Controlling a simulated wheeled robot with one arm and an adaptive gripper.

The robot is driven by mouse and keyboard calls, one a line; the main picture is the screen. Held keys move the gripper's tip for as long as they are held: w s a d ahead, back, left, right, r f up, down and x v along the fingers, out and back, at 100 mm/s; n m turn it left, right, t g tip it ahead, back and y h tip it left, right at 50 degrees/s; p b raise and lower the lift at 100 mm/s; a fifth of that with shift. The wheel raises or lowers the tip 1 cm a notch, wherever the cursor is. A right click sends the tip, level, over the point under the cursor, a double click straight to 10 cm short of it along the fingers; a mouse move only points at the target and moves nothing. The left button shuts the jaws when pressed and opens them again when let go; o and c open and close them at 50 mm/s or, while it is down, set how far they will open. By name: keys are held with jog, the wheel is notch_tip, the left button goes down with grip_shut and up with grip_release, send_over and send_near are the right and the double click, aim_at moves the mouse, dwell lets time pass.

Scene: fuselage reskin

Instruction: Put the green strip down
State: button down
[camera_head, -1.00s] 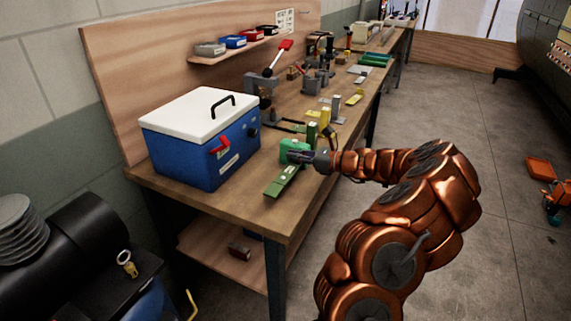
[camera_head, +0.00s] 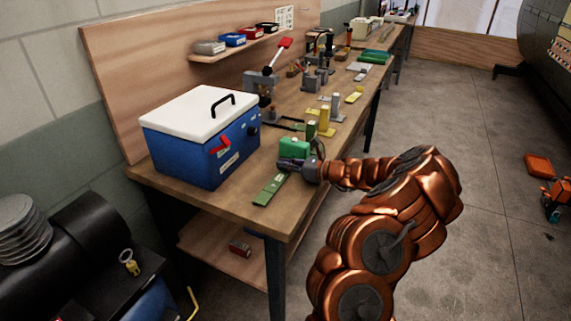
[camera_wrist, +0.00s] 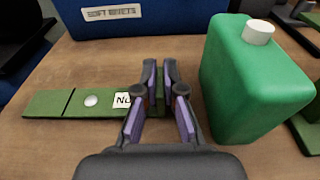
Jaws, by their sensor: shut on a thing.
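The green strip (camera_head: 270,189) is long and flat, near the front edge of the workbench. In the wrist view the strip (camera_wrist: 75,103) runs left from the fingers, with a dark cross line, a round pale dot and a partly hidden white label. My gripper (camera_head: 289,165) is shut on its right end, and the fingers (camera_wrist: 159,95) hide that end. The strip lies level, at or just above the wood; I cannot tell whether it touches. A green jug (camera_wrist: 255,80) with a white cap stands upright just right of the fingers.
The workbench (camera_head: 180,185) has bare wood around the strip's left end. A blue cooler (camera_head: 190,160) with a white lid stands behind it. Yellow upright-ended pieces (camera_head: 324,122) and a vise-like tool stand farther along the bench.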

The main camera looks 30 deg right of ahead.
jog(key=shift+f, duration=0.15)
jog(key=c, duration=1.3)
grip_release()
